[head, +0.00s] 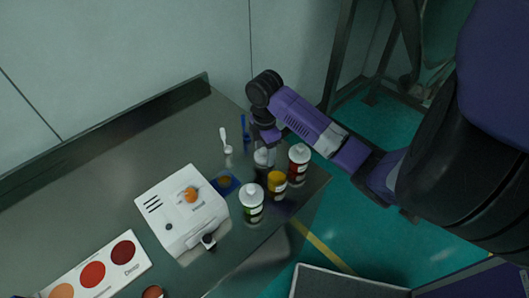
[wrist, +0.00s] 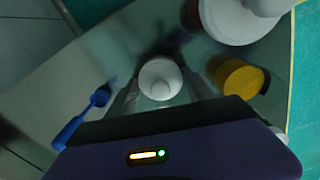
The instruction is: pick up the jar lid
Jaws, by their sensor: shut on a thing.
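A white round jar lid with a raised knob (wrist: 160,78) sits between the fingers of my gripper (wrist: 160,90) in the wrist view. My gripper is shut on it. In the head view my gripper (head: 264,146) points down over the table, and the pale lid (head: 263,157) shows just below it, above a dark jar (head: 262,171). I cannot tell whether the lid still rests on that jar. The fingers partly hide the jar.
Close by stand a red jar with a white lid (head: 299,163), a yellow jar (head: 277,183) and a green-labelled jar (head: 251,204). The table's right edge is near.

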